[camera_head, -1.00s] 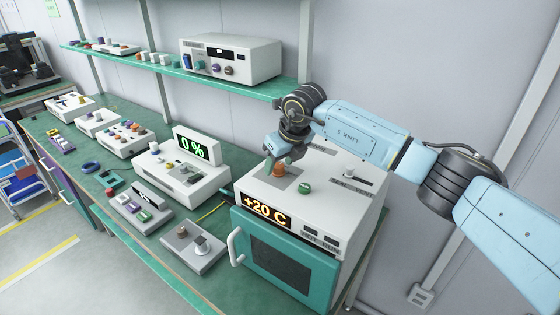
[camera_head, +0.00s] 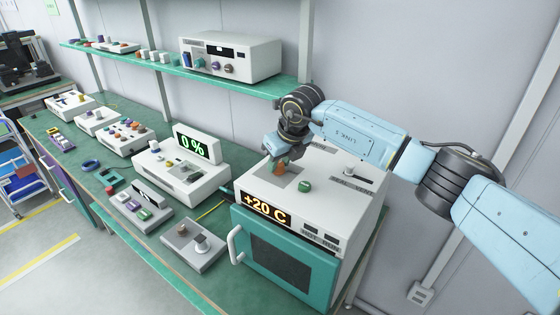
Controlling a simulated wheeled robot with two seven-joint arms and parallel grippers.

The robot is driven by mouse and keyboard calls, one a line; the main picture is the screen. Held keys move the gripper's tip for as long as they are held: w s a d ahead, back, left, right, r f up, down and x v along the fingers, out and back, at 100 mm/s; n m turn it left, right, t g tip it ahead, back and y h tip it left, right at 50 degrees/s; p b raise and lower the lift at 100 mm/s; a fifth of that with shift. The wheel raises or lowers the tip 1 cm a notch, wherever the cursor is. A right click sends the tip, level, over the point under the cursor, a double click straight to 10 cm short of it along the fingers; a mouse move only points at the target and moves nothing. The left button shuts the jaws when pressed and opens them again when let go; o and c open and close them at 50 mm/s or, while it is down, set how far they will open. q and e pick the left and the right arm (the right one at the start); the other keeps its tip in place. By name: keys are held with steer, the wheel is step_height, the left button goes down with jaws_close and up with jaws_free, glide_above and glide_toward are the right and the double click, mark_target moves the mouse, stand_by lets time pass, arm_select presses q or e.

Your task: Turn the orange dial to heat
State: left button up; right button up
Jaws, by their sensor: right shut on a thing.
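The orange dial (camera_head: 280,169) stands on the top of a white oven-like box (camera_head: 335,205) at the right end of the bench. My right gripper (camera_head: 278,162) points down at the dial from above and is shut on it, hiding its upper part. The display (camera_head: 266,207) on the box's front reads +20 C. A green knob (camera_head: 305,187) sits on the same top, just right of the dial. My left gripper is not in view.
A teal door (camera_head: 285,268) with a white handle (camera_head: 234,245) fronts the box. A device with a 0 % display (camera_head: 194,148) stands to its left. A green shelf (camera_head: 225,88) with a white instrument (camera_head: 230,58) runs behind my right arm.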

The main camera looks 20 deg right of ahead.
steer(key=m+h+b, duration=0.1)
steer(key=m, duration=0.2)
steer(key=shift+a, duration=0.15)
steer(key=m+h+b, duration=0.1)
steer(key=m, duration=0.2)
steer(key=shift+a, duration=0.1)
steer(key=m+h+b, duration=0.1)
steer(key=m+b, duration=0.1)
steer(key=m, duration=0.1)
steer(key=shift+h, duration=0.3)
steer(key=shift+r+m+h+b, duration=0.1)
steer(key=shift+m+h+b, duration=0.35)
steer(key=shift+m, duration=0.75)
steer(key=shift+g, duration=0.3)
steer(key=o, duration=1)
steer(key=shift+c, duration=0.2)
